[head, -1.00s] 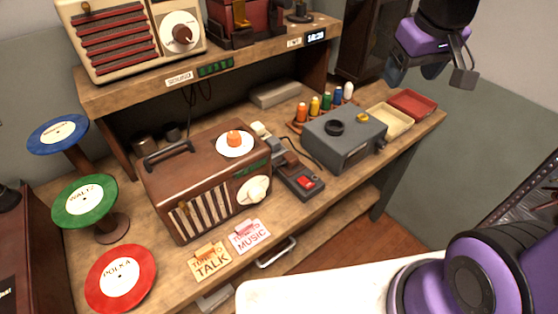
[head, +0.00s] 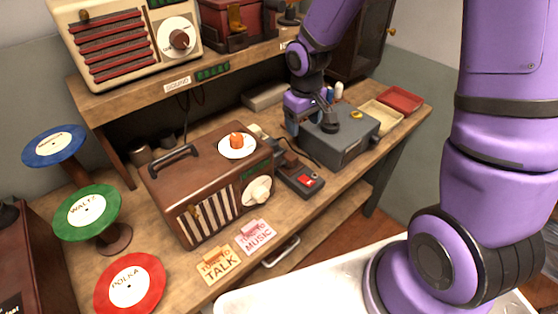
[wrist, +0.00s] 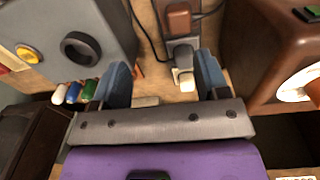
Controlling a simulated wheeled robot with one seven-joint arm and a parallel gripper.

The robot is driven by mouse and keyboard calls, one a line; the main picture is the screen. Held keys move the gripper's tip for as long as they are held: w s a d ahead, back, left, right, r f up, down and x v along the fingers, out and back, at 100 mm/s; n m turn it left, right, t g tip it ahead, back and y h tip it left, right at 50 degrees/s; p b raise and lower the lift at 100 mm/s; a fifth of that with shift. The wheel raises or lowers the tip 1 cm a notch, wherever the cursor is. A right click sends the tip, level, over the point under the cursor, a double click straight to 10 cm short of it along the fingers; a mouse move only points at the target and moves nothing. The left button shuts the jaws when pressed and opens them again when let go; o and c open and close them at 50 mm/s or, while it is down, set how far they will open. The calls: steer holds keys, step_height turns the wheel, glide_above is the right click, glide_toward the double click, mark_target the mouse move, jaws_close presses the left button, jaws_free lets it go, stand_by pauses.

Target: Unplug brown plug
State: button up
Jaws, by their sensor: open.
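The brown plug (wrist: 178,18) sits in a grey power strip (wrist: 186,50) at the top middle of the wrist view, a dark cord beside it. In the head view the brown plug (head: 288,159) is small, behind the strip's red switch. A pale plug (wrist: 185,79) sits at the strip's near end in the wrist view. My gripper (wrist: 163,74) is open and empty, its blue fingers apart. The pale plug shows between the fingers; the brown plug lies beyond the fingertips. In the head view my gripper (head: 306,121) is above the bench, beside the grey box.
A brown radio (head: 205,180) stands left of the strip, and a grey box (head: 343,150) with a dark knob stands right of it. A shelf (head: 180,85) overhangs the bench's back.

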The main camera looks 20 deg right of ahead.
mark_target(290, 155)
steer(key=shift+n+g, duration=0.3)
steer(key=a+f, duration=0.1)
steer(key=f, duration=0.1)
steer(key=w+a+f, duration=0.1)
steer(key=a+f, duration=0.1)
steer(key=shift+s, duration=0.1)
steer(key=shift+f, duration=4.5)
jaws_close()
steer(key=shift+r, duration=3)
